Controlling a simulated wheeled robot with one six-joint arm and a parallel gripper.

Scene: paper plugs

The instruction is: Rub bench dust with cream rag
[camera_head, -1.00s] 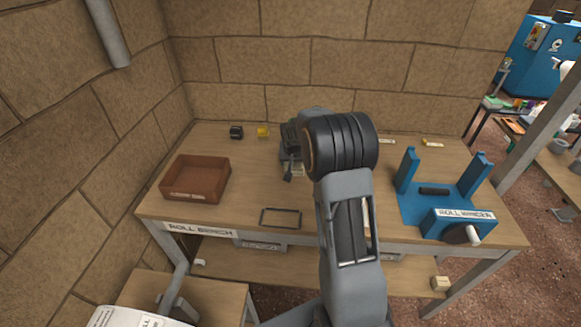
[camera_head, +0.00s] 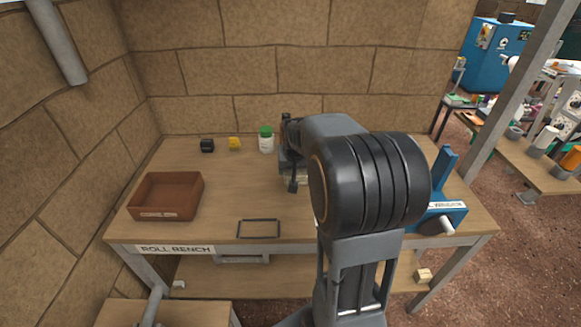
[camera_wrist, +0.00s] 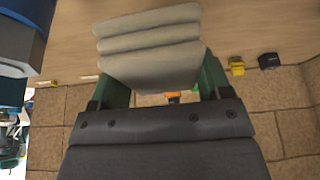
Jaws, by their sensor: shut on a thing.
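The cream rag (camera_wrist: 150,45) is a folded, layered pad between the green fingers of my gripper (camera_wrist: 160,78) in the wrist view. My gripper is shut on it. In the head view my gripper (camera_head: 292,160) is over the back middle of the wooden roll bench (camera_head: 215,215), mostly behind my arm. A small pale part of the rag (camera_head: 300,180) shows below it. I cannot tell whether the rag touches the bench top. I cannot make out the dust; my arm hides part of the bench.
A brown tray (camera_head: 166,214) stands at the bench's left. A black frame (camera_head: 258,229) lies near the front edge. A black block (camera_head: 207,146), a yellow block (camera_head: 234,143) and a green-lidded jar (camera_head: 266,139) stand along the back. A blue roll winder (camera_head: 447,212) is at the right.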

